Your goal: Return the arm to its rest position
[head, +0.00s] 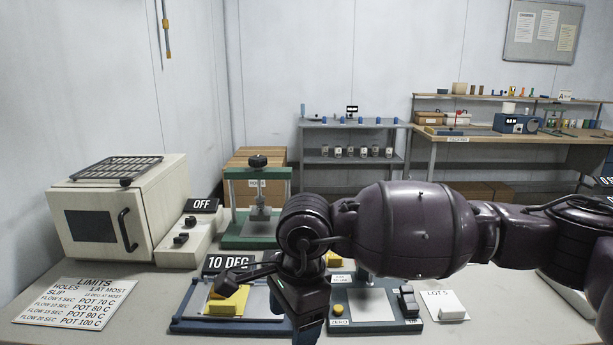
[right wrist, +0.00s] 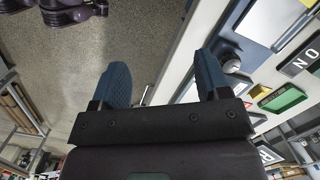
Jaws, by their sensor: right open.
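My right arm (head: 415,230) comes in from the right and stretches across the front of the bench to the middle. Its wrist bends down, and my right gripper (head: 308,325) hangs at the bench's front, beside the blue tilted-plate stand. In the right wrist view its two blue ridged fingers (right wrist: 163,82) are apart with nothing between them; grey floor and the bench edge show behind. My left gripper is not in view.
The bench (head: 500,310) holds an oven (head: 95,225), a green press (head: 257,185), a blue stand (head: 215,325) with a yellow block (head: 229,300), a zeroed gauge base (head: 375,325), a LOT 5 card (head: 445,306) and a limits sheet (head: 70,304). The right front of the bench is mostly clear.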

